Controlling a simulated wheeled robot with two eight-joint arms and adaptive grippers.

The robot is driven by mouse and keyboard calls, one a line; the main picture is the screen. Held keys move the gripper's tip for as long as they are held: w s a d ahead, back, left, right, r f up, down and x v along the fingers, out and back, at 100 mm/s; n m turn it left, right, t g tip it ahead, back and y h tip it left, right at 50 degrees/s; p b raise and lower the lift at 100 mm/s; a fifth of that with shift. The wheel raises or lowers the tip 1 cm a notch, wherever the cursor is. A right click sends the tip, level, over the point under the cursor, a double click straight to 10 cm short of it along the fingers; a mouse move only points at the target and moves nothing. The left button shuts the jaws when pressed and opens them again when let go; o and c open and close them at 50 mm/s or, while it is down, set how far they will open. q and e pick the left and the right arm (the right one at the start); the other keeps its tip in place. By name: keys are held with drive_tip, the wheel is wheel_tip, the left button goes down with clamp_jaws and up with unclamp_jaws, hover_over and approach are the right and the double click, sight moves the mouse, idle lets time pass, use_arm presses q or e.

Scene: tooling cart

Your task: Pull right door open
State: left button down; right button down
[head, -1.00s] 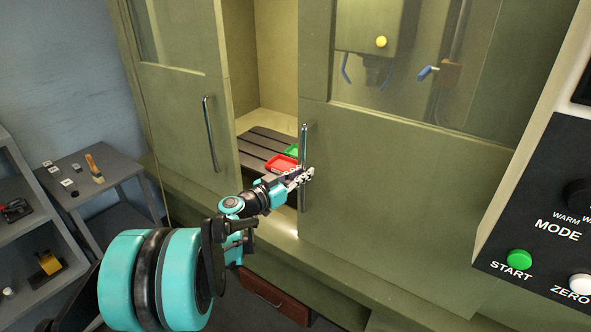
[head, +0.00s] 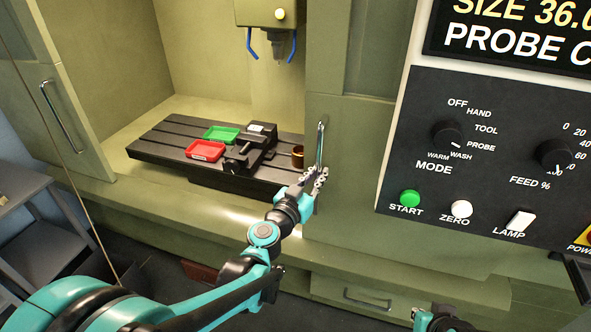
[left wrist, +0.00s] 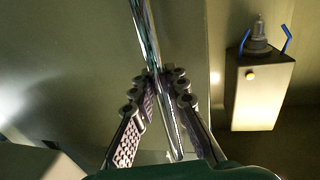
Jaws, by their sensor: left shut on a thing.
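The right door (head: 348,205) is an olive-green panel, slid rightward, with the machine opening wide on its left. Its upright metal bar handle (head: 320,145) stands near the door's left edge. My left gripper (head: 313,180) is shut on the lower part of this handle. In the left wrist view the shiny bar (left wrist: 147,40) runs between the two padded fingers (left wrist: 165,90). My right gripper does not show; only a bit of my right arm appears at the bottom edge of the head view.
Inside lie a slotted bed (head: 158,150), a green tray (head: 221,134), a red tray (head: 205,150) and a black vise (head: 245,155). The left door (head: 50,100) stands at the left. A control panel (head: 480,150) is right of the right door.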

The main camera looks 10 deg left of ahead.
use_arm(q)
drive_tip(key=shift+d, duration=0.85)
drive_tip(key=c, duration=1.5)
unclamp_jaws()
drive_tip(key=v, duration=1.2)
